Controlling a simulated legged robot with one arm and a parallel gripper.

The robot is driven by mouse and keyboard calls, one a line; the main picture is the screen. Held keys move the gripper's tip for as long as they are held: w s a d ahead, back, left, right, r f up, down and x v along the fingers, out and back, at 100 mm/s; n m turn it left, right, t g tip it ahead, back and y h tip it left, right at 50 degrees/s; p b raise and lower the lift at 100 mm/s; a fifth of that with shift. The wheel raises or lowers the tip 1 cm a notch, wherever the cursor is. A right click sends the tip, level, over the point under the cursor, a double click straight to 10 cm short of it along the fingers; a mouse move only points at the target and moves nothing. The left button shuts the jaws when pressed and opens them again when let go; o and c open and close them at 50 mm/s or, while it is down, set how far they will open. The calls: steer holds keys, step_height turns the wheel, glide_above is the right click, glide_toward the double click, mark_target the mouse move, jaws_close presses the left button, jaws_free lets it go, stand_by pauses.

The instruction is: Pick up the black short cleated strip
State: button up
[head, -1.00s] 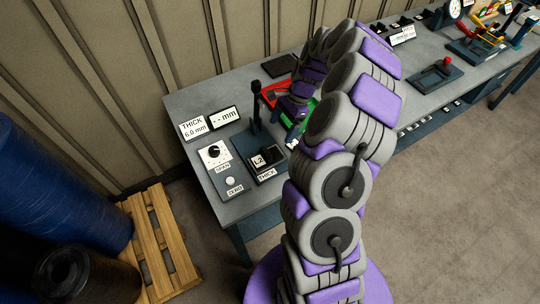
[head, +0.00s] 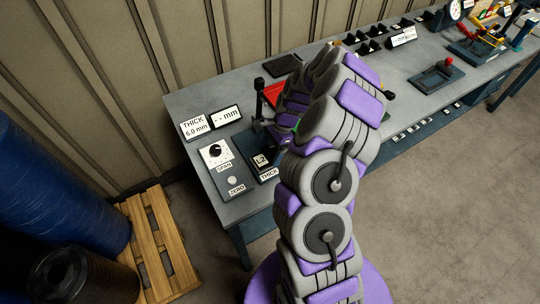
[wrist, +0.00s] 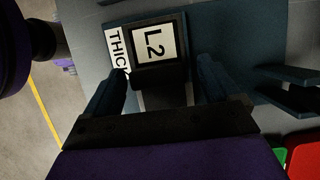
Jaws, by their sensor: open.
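A black piece with a white L2 label (head: 261,160) lies on the dark thickness gauge at the bench's near left end. It fits the black short cleated strip, though cleats are hard to make out. In the wrist view the black piece (wrist: 159,76) extends from its L2 label down between the fingers of my gripper (wrist: 160,80). One finger is on each side, with a visible gap to the piece. My gripper is open. Whether it is level with the piece or above it I cannot tell. In the head view my arm hides most of the gripper.
The gauge's dark post (head: 259,100) stands just behind the piece. A control box with a knob (head: 215,152) and a "-- mm" display (head: 225,116) are to its left. A red object (head: 273,95) is behind my arm. Red and green edges show at the wrist view's lower right.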

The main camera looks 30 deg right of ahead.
steer(key=shift+a+r, duration=0.1)
steer(key=shift+a, duration=0.4)
steer(key=shift+c, duration=0.8)
steer(key=shift+d, duration=0.95)
steer(key=c, duration=0.6)
steer(key=shift+a, duration=0.7)
steer(key=c, duration=0.9)
steer(key=shift+d, duration=0.5)
jaws_close()
